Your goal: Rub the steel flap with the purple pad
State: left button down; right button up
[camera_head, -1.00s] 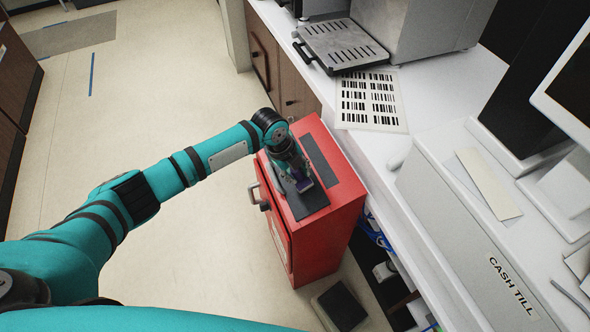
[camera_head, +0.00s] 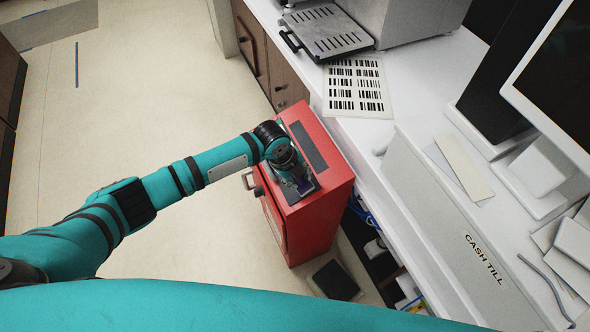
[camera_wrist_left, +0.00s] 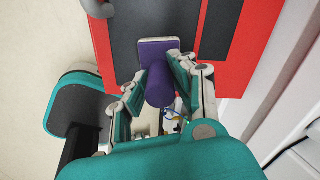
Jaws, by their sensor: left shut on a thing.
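My left gripper (camera_head: 296,178) is shut on the round handle of the purple pad (camera_wrist_left: 159,90). The pad's flat base, purple with a pale rim, shows beyond the fingertips in the left wrist view. The pad sits over a dark grey plate (camera_wrist_left: 127,30) on top of a red cabinet, seemingly the steel flap; whether it presses on the plate I cannot tell. In the head view the arm hides much of this plate, and the pad (camera_head: 304,187) is near its close end. My right gripper is not in view.
The red cabinet (camera_head: 322,224) stands against the white counter (camera_head: 420,100), with a second dark strip (camera_head: 308,146) on its top. A handle (camera_head: 247,179) juts from its left side. The floor to the left is clear.

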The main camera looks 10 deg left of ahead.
pick_arm(q)
jog(key=shift+w+a+f+b, duration=0.15)
jog(key=shift+w+a+b, duration=0.35)
jog(key=shift+w, duration=0.1)
jog(key=shift+w+a+b, duration=0.35)
jog(key=shift+w+a, duration=0.3)
jog(key=shift+w, duration=0.25)
jog(key=shift+w+a+b, duration=0.35)
jog(key=shift+w+b, duration=0.05)
jog(key=shift+w, duration=0.15)
jog(key=shift+w+a+b, duration=0.35)
jog(key=shift+w, duration=0.2)
jog(key=shift+w+a, duration=0.2)
jog(key=shift+w, duration=0.15)
jog(key=shift+r, duration=0.2)
jog(key=shift+r+p, duration=0.4)
jog(key=shift+r, duration=0.05)
jog(key=p+v, duration=0.5)
jog(key=shift+s, duration=0.15)
